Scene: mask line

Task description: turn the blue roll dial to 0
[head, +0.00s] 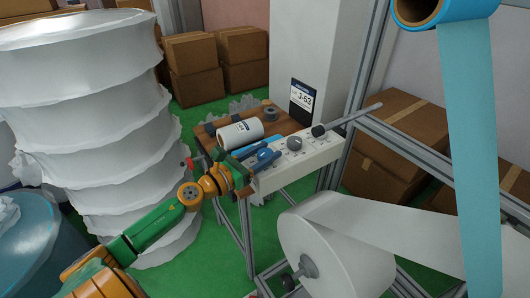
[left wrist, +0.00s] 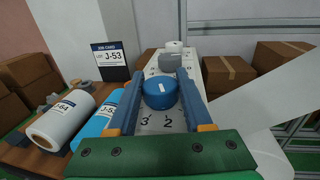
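The blue roll dial (left wrist: 160,92) is a round knob with a short white mark on top. It sits on a pale numbered panel (left wrist: 165,124), where the digits 3 and 2 show on the near side. My left gripper (left wrist: 162,76) has its two blue fingers spread, one on each side of the dial. I cannot tell whether they touch it. In the head view my left gripper (head: 266,152) is at the near end of the white control box (head: 318,152), and its fingers partly hide the dial. My right gripper is not in view.
A grey knob (left wrist: 169,63) stands beyond the blue dial. On the wooden table lie a white roll (left wrist: 62,120) and a blue roll (left wrist: 97,120), near the J-53 card (left wrist: 110,61). A large white film roll (head: 325,250) and metal frame posts stand beside the box.

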